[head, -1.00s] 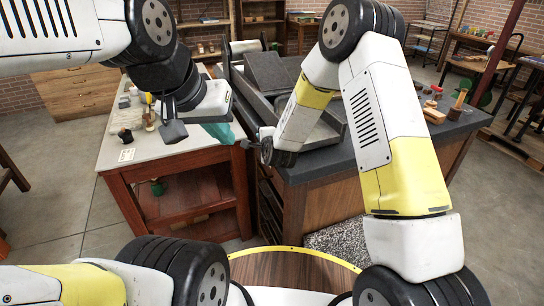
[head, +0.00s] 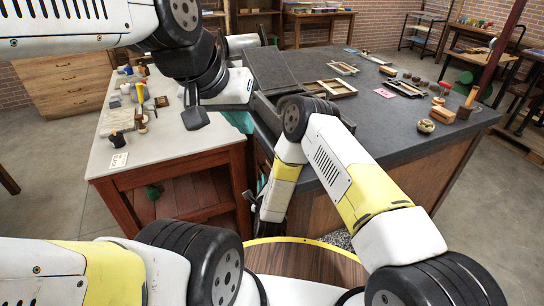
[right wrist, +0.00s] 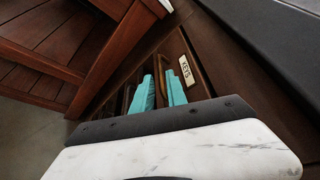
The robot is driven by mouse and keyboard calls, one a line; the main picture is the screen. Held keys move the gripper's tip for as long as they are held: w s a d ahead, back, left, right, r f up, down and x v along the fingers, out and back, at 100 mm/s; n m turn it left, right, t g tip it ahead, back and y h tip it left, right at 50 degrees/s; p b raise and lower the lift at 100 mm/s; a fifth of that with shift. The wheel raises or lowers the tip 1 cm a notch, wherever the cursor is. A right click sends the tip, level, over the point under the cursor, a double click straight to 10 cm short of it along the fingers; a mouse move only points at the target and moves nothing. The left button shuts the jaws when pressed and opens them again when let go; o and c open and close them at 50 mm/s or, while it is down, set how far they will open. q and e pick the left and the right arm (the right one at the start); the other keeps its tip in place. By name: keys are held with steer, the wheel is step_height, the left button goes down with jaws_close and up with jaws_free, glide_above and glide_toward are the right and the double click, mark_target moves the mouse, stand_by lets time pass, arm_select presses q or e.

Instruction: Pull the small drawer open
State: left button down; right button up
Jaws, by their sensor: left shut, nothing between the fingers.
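The dark wooden drawer fronts show in the right wrist view on the side of the counter, one with a pale "KEYS" label (right wrist: 187,70). I cannot tell for sure which front is the small drawer. My right gripper (right wrist: 160,95) has its two teal fingers apart in front of these fronts, close to the label; whether a handle lies between them is unclear.
A pale-topped red-brown table (head: 165,150) with bottles and blocks stands left. A narrow gap separates them. Open floor lies at the left.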

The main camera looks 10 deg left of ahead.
mark_target(262, 173)
steer(key=x, duration=0.7)
jaws_close()
stand_by(1.3)
